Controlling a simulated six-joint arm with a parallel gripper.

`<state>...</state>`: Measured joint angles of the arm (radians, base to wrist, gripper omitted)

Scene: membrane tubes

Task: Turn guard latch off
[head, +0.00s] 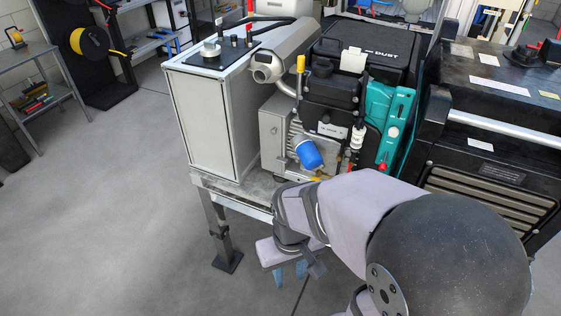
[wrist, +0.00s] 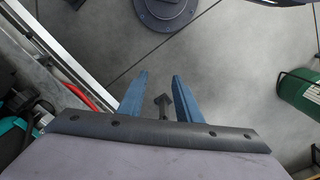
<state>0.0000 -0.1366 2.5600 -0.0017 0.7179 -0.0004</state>
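I cannot tell for sure which part is the guard latch. In the head view, a teal panel (head: 402,110) on the machine's right side carries a white round knob (head: 393,132) and a red-tipped part (head: 382,167) near its lower end. My gripper (head: 290,271) hangs low in front of the machine, below and left of the panel, apart from it. In the wrist view my gripper (wrist: 158,78) has its two blue fingers spread, with only floor between them. A teal part (wrist: 10,128) shows at the left edge there.
A blue-capped cylinder (head: 309,155) juts from the machine's front. A grey cabinet (head: 213,120) stands left of it, and a black slatted unit (head: 492,195) right. Open floor (head: 110,225) is at left.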

